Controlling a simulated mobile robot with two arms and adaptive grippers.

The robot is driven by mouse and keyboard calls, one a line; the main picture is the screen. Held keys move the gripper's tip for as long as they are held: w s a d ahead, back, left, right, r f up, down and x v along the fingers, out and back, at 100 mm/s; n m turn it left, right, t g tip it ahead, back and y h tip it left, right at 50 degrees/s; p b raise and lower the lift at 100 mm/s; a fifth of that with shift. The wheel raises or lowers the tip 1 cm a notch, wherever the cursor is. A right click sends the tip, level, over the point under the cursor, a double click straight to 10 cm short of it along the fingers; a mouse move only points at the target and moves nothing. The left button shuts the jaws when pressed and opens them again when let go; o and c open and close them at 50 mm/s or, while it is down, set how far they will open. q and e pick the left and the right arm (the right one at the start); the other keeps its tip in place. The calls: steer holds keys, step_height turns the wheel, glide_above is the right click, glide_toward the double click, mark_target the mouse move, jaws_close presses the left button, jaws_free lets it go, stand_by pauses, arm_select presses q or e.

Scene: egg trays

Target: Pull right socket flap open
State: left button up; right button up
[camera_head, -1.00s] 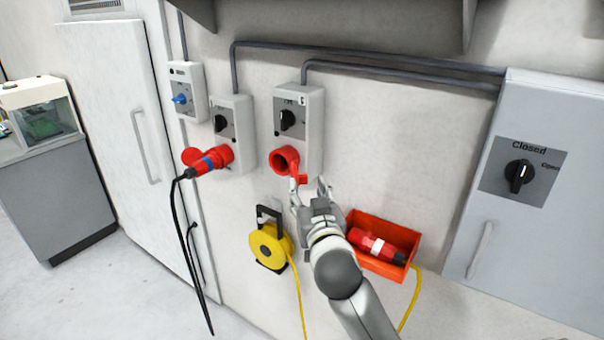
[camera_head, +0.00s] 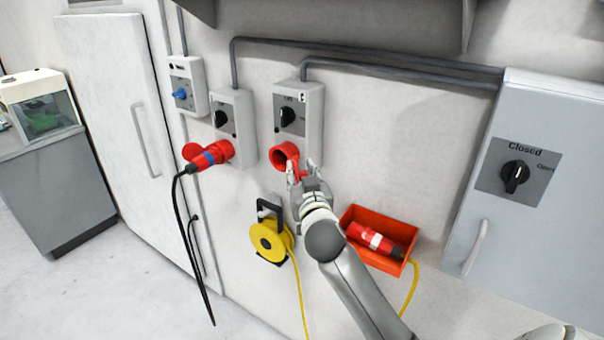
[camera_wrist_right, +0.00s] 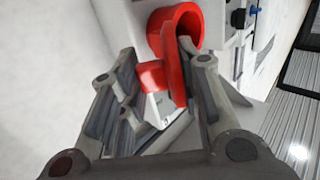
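The right socket (camera_head: 280,157) is a red round opening at the foot of a grey switch box (camera_head: 299,117) on the wall. Its red flap (camera_wrist_right: 176,75) shows edge-on in the right wrist view, standing out from the red socket ring (camera_wrist_right: 190,20). My right gripper (camera_head: 303,167) is right at the socket and partly covers the flap in the head view. In the right wrist view my right gripper (camera_wrist_right: 157,75) has its fingers apart, with the flap between them. The flap lies close to the right-hand finger; contact is unclear. My left gripper is not in view.
A red plug (camera_head: 211,156) with a black cable sits in the left socket. Below are a yellow cable reel (camera_head: 266,240) and an orange bin (camera_head: 397,267) holding a red connector (camera_head: 370,238). A grey cabinet (camera_head: 520,230) stands at the right.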

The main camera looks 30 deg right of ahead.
steer(key=shift+d, duration=0.1)
jaws_close()
steer(key=shift+h, duration=0.3)
steer(key=shift+f+m+b, duration=0.1)
steer(key=shift+m+b, duration=0.2)
steer(key=shift+b, duration=0.05)
steer(key=shift+w+a+m+g+h+b, duration=0.1)
steer(key=shift+a+m+g+h+b, duration=0.2)
steer(key=shift+m+g+h+b, duration=0.35)
steer(key=m+g+h+b, duration=0.1)
steer(key=b, duration=0.1)
steer(key=m+h+b, duration=0.1)
steer(key=h, duration=0.1)
steer(key=shift+w+a+f+g+b, duration=0.1)
steer(key=shift+a+f+g+b, duration=0.05)
steer(key=shift+a+g+b, duration=0.25)
steer(key=shift+a+r+m+g+h, duration=0.2)
steer(key=shift+r+m+g+h, duration=0.05)
steer(key=shift+h, duration=0.2)
